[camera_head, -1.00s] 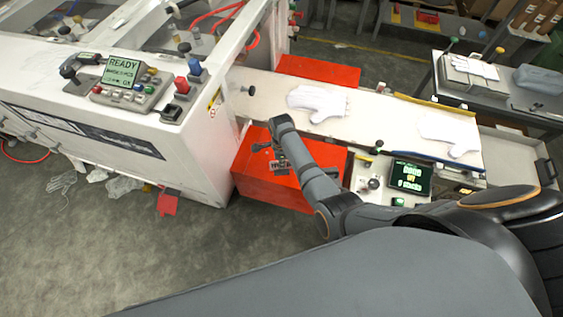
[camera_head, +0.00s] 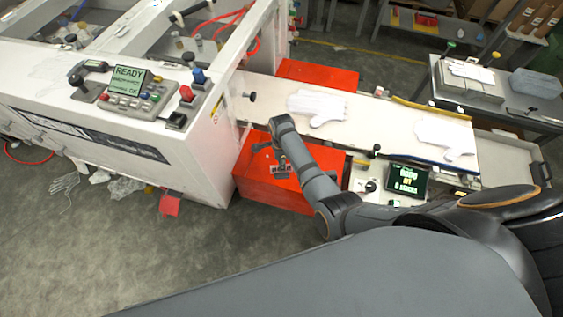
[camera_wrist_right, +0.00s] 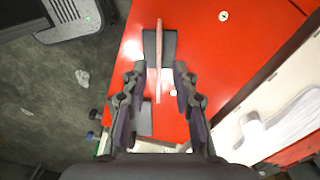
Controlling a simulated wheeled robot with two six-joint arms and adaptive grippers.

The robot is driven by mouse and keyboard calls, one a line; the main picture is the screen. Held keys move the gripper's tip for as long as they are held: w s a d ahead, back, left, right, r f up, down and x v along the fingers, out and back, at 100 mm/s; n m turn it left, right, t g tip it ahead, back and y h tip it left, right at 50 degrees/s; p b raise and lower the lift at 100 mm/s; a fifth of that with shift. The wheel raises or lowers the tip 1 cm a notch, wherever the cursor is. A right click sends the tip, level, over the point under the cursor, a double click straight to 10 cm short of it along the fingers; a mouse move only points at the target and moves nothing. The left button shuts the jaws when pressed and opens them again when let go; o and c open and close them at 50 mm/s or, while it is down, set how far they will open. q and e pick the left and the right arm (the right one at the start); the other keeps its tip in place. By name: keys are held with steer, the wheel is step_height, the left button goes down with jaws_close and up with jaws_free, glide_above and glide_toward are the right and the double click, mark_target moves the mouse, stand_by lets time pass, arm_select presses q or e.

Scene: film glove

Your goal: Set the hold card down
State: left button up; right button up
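My right gripper (camera_wrist_right: 160,72) is over a red box (camera_wrist_right: 240,40), with its two fingers apart. A thin pinkish card (camera_wrist_right: 159,62), seen edge-on and probably the hold card, stands between the fingertips. A gap shows on each side of it. A dark grey plate or block (camera_wrist_right: 169,48) is behind it. In the head view the right gripper (camera_head: 281,168) is small, above the red box (camera_head: 300,196) beside the conveyor; the card cannot be made out there. My left gripper is not in view.
White gloves (camera_head: 318,106) lie on the pale conveyor (camera_head: 385,122) behind the box. A white machine with a READY panel (camera_head: 125,88) stands at left. A control box with a dark screen (camera_head: 407,179) is right of the red box. Floor at lower left is mostly open.

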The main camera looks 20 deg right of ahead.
step_height(320, 180, up, 5)
steer(key=shift+f+p, duration=0.1)
steer(key=shift+p, duration=1.15)
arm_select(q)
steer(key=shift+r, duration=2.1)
arm_select(e)
steer(key=shift+r, duration=2.15)
steer(key=shift+s, duration=0.1)
